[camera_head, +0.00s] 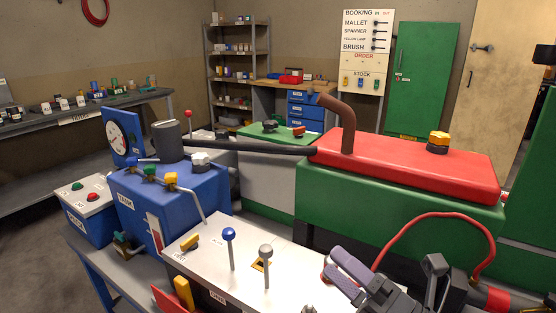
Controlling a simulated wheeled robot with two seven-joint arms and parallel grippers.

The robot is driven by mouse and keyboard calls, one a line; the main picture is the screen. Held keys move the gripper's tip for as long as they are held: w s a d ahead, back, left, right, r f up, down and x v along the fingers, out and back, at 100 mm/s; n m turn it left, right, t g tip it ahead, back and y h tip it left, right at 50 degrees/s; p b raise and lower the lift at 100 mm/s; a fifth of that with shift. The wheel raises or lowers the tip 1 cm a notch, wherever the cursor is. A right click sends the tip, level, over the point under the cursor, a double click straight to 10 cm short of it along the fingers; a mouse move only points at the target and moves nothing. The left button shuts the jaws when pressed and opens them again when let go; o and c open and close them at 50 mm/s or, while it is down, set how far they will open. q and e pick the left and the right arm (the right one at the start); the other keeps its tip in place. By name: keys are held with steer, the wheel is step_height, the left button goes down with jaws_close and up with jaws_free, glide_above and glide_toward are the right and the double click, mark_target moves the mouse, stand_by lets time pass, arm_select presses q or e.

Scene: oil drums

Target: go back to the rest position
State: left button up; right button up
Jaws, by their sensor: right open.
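My right gripper (336,268) is at the bottom right of the head view, with grey-purple fingers pointing up and to the left. It is open, and I see nothing between its fingers. It appears in front of the green cabinet with the red top (420,165), to the right of the white lever panel (215,262). I cannot tell whether it touches anything. My left gripper is not in view.
The lever panel carries a blue-knobbed lever (229,235) and a grey-knobbed lever (265,252). A red hose (430,215) arches behind the right gripper. A blue tank (185,190) with valves stands left. Grey floor (30,235) is bare at far left.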

steer(key=s+d+f+m+h, duration=0.1)
steer(key=d+f+m+h, duration=0.2)
steer(key=f+m+h, duration=0.4)
steer(key=s+d+f+m+g+h, duration=0.15)
steer(key=d+m+h, duration=0.25)
steer(key=m, duration=0.5)
steer(key=d+f+m+t+h, duration=0.1)
steer(key=d+f+m+h, duration=0.2)
steer(key=f+m+h, duration=0.45)
steer(key=s+a+f+m+g+y, duration=0.1)
steer(key=s+a+f+m+g, duration=0.15)
steer(key=s+f+g, duration=0.35)
steer(key=s+a+f+m+g+y, duration=0.1)
steer(key=s+f+m+g+y, duration=0.25)
steer(key=s, duration=0.55)
steer(key=s+f+g+h, duration=0.1)
steer(key=s+f+g, duration=0.2)
steer(key=f, duration=1.3)
steer(key=s+d+f+g, duration=0.1)
steer(key=s+d+f, duration=0.2)
steer(key=s+f, duration=0.8)
steer(key=s, duration=0.3)
steer(key=shift+s+d+f+h, duration=0.25)
steer(key=shift+s+d+h, duration=0.05)
steer(key=shift+d+h, duration=0.1)
steer(key=shift+n, duration=0.25)
